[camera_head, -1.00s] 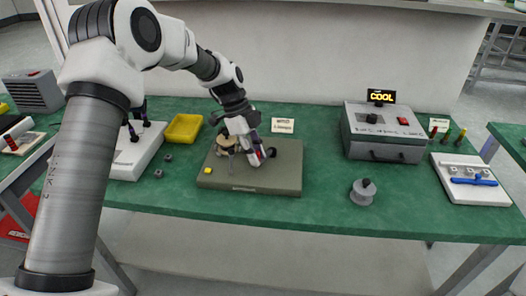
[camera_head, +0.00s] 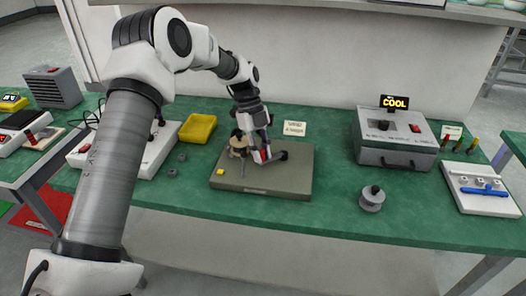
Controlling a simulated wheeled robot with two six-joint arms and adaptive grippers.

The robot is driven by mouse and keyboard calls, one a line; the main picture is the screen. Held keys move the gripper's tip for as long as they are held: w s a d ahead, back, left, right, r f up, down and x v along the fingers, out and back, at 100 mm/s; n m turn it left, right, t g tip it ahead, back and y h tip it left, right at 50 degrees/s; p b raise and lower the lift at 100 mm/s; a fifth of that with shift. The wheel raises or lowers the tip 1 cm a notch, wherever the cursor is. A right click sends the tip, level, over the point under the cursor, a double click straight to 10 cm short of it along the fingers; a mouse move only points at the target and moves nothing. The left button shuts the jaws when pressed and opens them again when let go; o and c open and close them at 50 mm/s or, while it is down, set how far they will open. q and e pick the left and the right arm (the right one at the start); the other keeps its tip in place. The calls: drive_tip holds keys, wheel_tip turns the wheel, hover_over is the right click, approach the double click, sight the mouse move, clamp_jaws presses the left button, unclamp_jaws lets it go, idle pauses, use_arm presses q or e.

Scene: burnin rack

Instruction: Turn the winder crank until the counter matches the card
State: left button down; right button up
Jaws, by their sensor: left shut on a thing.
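The winder is an olive-grey base plate (camera_head: 240,184) on the green table, with a tan spool (camera_head: 238,143) on its left part and a small yellow block (camera_head: 220,171) at its front left corner. A small white card (camera_head: 294,128) stands behind the plate; its writing is too small to read. My left gripper (camera_head: 262,157) reaches down over the middle of the plate, just right of the spool. It is shut on the crank, which it mostly hides. A dark piece (camera_head: 284,155) shows right of the gripper. I cannot make out a counter reading. My right gripper is not in view.
A yellow tray (camera_head: 198,127) stands behind left, near small dark nuts (camera_head: 172,172). A grey spool (camera_head: 372,200) and a white fixture with a blue handle (camera_head: 484,190) are also right. Front table is clear.

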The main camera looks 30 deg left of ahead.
use_arm(q)
drive_tip(key=shift+f, duration=0.1)
drive_tip(key=c, duration=1)
unclamp_jaws()
drive_tip(key=shift+a, duration=0.1)
drive_tip(key=shift+c, duration=0.2)
drive_tip(key=v, duration=1.2)
drive_tip(key=shift+w, duration=0.1)
